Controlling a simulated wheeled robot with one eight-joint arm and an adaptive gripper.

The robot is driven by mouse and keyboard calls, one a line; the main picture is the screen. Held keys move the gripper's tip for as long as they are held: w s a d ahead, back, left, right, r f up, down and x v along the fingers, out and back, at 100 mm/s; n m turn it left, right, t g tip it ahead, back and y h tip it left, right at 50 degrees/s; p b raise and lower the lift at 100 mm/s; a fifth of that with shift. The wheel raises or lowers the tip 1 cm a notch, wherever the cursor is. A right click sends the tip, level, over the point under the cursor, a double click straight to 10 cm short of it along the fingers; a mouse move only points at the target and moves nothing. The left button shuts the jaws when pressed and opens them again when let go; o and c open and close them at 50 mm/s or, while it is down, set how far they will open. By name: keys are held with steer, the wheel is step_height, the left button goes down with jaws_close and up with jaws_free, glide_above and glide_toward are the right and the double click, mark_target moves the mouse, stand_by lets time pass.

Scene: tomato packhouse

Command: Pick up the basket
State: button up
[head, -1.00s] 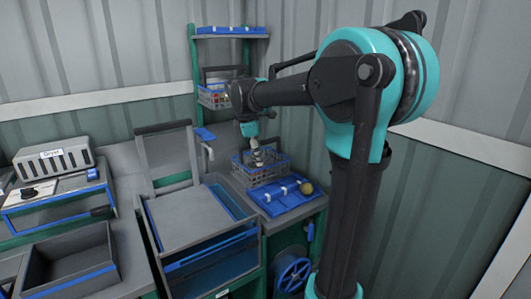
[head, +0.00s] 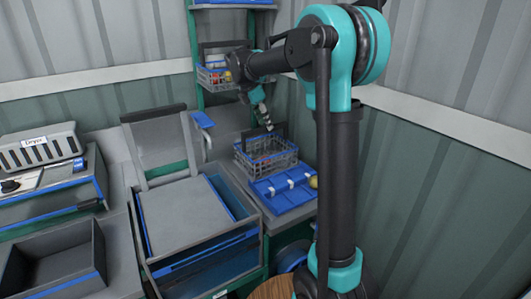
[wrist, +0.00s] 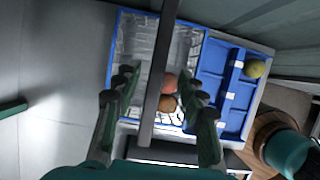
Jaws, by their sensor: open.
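The basket (head: 265,160) is a wire crate with an upright dark handle, standing on the grey table behind a blue tray. In the wrist view the basket (wrist: 121,55) has a blue rim and pale mesh, with a few reddish round items inside. Its dark handle (wrist: 158,95) runs up the middle of that view, between my fingers. My gripper (head: 267,124) is open and empty above the basket, close to the handle top. In the wrist view my gripper (wrist: 160,80) has one finger on each side of the handle; contact cannot be told.
The blue tray (head: 280,192) with a yellow-green fruit (head: 314,182) adjoins the basket. Another filled basket (head: 213,78) stands on a shelf behind. Corrugated walls close off the back and right.

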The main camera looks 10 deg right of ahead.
mark_target(267, 131)
steer(key=x, duration=0.7)
steer(key=shift+a+f, duration=0.2)
steer(key=shift+f, duration=0.05)
steer(key=shift+w+f, duration=0.1)
steer(key=shift+f, duration=0.15)
stand_by(0.4)
jaws_close()
stand_by(0.5)
